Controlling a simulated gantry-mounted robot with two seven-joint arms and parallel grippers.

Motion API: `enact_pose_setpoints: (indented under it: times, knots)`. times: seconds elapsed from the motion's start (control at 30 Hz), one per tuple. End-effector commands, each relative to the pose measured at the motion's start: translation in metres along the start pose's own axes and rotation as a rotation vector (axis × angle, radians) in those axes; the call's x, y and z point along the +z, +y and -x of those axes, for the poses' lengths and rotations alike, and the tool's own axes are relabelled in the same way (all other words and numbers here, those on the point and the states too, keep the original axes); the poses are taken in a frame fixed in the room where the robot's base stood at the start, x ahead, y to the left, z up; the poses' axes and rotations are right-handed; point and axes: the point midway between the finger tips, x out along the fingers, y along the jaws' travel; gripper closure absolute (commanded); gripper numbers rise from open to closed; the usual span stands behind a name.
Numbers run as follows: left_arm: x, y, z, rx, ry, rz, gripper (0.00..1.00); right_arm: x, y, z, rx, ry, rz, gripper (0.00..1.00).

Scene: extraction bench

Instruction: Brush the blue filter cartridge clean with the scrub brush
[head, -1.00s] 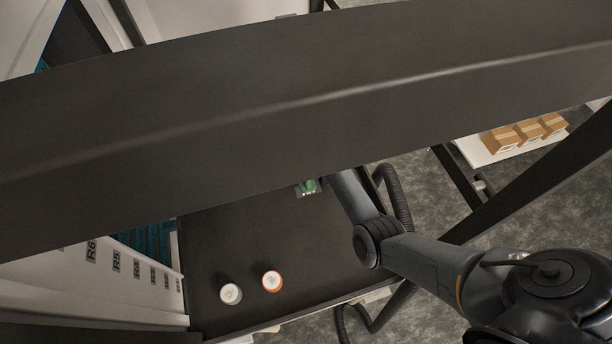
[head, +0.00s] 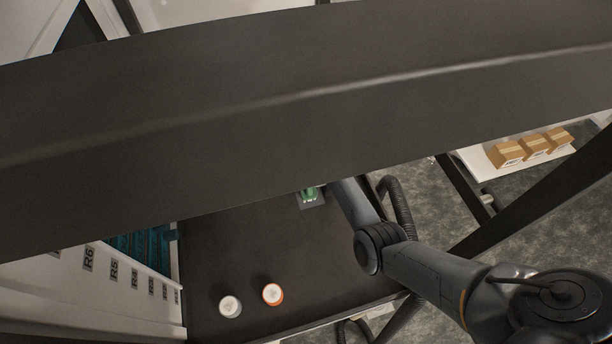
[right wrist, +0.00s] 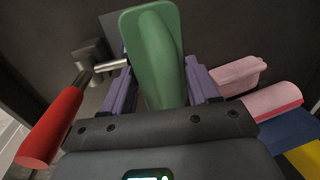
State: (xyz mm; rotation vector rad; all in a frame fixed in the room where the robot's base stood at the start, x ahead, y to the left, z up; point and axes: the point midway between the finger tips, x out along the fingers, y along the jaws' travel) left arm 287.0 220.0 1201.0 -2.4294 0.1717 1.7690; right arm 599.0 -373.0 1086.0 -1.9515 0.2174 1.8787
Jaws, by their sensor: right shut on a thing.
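My right gripper (right wrist: 162,92) has purple fingers shut on either side of a long green block with a raised ridge (right wrist: 158,45), which looks like the scrub brush. Its bristles are hidden. In the right wrist view a blue object (right wrist: 284,132) lies at the lower right, partly cut off, apart from the fingers; I cannot tell whether it is the filter cartridge. In the head view my right arm runs under a dark beam that hides its gripper. My left gripper does not show.
A red-handled tool (right wrist: 52,125) lies left of my fingers; pink pieces (right wrist: 238,75) and a yellow one (right wrist: 305,158) lie right. On the dark bench (head: 225,245) stand a white-capped jar (head: 230,306) and an orange-rimmed jar (head: 272,294). A small green item (head: 311,194) shows below the beam (head: 300,105).

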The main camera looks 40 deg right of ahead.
Motion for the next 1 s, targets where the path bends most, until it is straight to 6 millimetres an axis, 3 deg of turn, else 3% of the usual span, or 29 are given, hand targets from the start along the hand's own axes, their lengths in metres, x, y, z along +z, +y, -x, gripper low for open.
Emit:
enact_pose_setpoints:
  times: [0.23, 1.0]
  knots:
    - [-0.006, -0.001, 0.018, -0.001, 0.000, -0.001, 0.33, 0.013, -0.001, 0.001, 0.000, -0.001, 0.000, 0.89]
    - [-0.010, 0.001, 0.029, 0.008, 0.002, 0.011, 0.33, 0.042, 0.002, -0.007, 0.000, -0.005, -0.001, 0.89]
